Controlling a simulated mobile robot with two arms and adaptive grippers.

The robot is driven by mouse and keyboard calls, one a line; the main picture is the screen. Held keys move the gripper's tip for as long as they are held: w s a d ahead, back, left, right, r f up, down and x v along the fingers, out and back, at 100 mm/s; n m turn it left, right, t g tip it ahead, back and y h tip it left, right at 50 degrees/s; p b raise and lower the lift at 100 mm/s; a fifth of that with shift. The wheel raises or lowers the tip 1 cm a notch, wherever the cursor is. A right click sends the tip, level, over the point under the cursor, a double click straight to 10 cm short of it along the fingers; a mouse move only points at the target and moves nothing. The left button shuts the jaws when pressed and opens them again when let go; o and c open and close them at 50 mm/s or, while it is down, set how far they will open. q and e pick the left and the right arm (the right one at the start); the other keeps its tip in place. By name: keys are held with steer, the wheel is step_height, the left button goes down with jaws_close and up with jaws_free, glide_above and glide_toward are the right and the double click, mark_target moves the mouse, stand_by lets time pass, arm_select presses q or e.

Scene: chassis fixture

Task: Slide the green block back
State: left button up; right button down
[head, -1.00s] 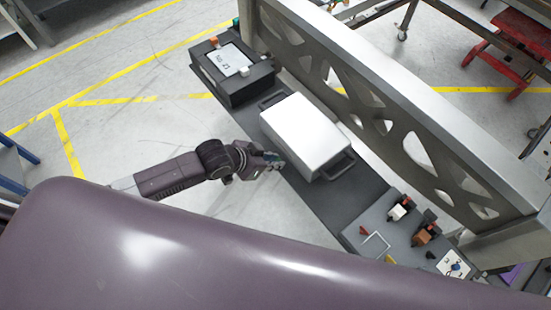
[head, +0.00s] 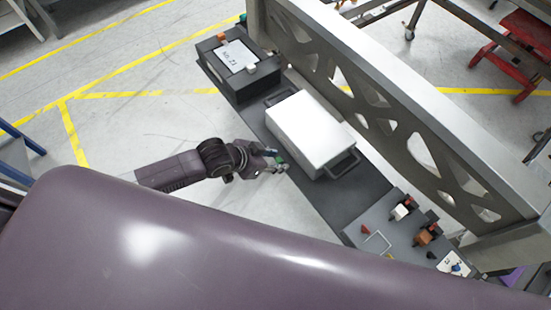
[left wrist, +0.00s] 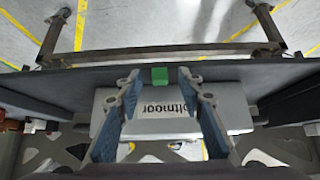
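The green block (left wrist: 159,76) is small and sits at the edge of the dark shelf (left wrist: 60,85), in front of the white box (left wrist: 165,123) in the left wrist view. My left gripper (left wrist: 160,100) is open, with one finger on each side of the block. I see no clear contact between fingers and block. In the head view my left gripper (head: 277,162) is at the shelf's near edge beside the white box (head: 310,130), and a bit of green shows at its fingertips. My right gripper is not in view.
A dark case with a labelled top (head: 240,58) stands at the shelf's far end. A panel (head: 405,228) with small connectors is at the near end. A tall metal frame (head: 390,110) runs behind the white box. Open floor (head: 120,120) lies left of the shelf.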

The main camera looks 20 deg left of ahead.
arm_select(q)
steer(key=shift+p+v, duration=1)
steer(key=shift+v, duration=0.05)
steer(key=p+v, duration=0.3)
steer(key=shift+s+a+r, duration=0.1)
steer(key=shift+s+a, duration=0.1)
steer(key=shift+s, duration=0.1)
steer(key=s+a+f+n+y+b, duration=0.15)
steer(key=a+f, duration=0.25)
steer(key=f, duration=0.5)
steer(key=s+a+f+n+g+y+b, duration=0.1)
steer(key=s+a+f+b, duration=0.2)
steer(key=f, duration=0.7)
steer(key=s+a+f+n+y+b, duration=0.1)
steer(key=s+a+f+y+b, duration=0.2)
steer(key=f, duration=0.6)
steer(key=s+f+g+b, duration=0.1)
steer(key=s+f, duration=0.4)
steer(key=s, duration=0.4)
steer(key=s+d+f+n+g+b, duration=0.1)
steer(key=s+f+g, duration=0.1)
steer(key=s+f, duration=0.4)
steer(key=s+f+g+b, duration=0.1)
steer(key=s+f, duration=0.5)
steer(key=s, duration=0.6)
steer(key=shift+s+d+n+b, duration=0.15)
steer(key=shift+s+n+b, duration=0.2)
steer(key=shift+b, duration=0.1)
